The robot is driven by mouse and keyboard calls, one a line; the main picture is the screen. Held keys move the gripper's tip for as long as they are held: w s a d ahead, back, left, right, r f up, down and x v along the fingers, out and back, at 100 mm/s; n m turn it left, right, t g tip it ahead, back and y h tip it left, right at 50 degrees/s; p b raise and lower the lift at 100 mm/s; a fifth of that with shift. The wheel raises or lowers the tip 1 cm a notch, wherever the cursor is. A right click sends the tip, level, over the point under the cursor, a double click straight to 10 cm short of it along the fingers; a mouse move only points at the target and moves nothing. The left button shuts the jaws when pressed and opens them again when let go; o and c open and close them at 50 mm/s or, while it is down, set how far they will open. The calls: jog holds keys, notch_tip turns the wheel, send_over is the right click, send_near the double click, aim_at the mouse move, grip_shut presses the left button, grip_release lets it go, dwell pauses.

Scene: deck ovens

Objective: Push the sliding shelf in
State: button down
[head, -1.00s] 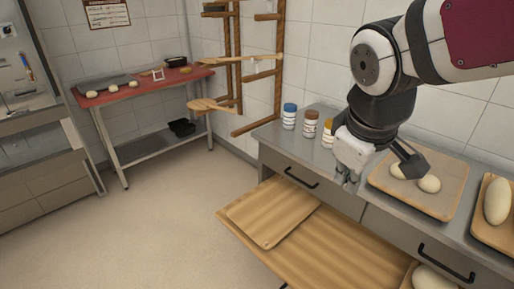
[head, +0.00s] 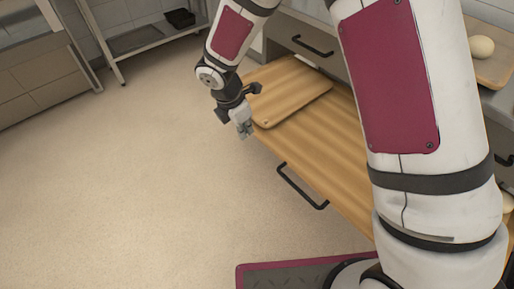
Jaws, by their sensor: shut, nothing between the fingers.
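The sliding shelf (head: 322,155) is a wooden board pulled out from under the steel counter, with a black handle (head: 302,187) on its front edge. A wooden cutting board (head: 300,88) lies on its far left part. My gripper (head: 243,131) is shut and empty. It points down beside the shelf's left front corner, over the floor side in the picture. I cannot tell whether it touches the shelf. My arm hides the right part of the shelf.
A grey drawer with a black handle (head: 312,46) is above the shelf. A board with a dough ball (head: 481,47) sits on the counter at the right. A metal side table (head: 140,40) stands at the back left.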

aim_at(314, 111)
jog(key=w+d+b+x, duration=0.1)
jog(key=b+x, duration=0.3)
jog(key=x, duration=0.8)
jog(key=shift+w+d+n, duration=0.3)
jog(key=shift+w+d, duration=0.1)
jog(key=shift+d, duration=0.15)
jog(key=shift+w+d, duration=0.1)
jog(key=w+d+p, duration=0.1)
jog(key=w+d, duration=0.4)
jog(key=d, duration=0.2)
jog(key=w+d, duration=0.6)
jog(key=d, duration=0.2)
jog(key=w+d+p, duration=0.1)
jog(key=w+d, duration=0.4)
jog(key=d, duration=0.2)
jog(key=shift+w+d+p, duration=0.15)
jog(key=shift+p, duration=0.15)
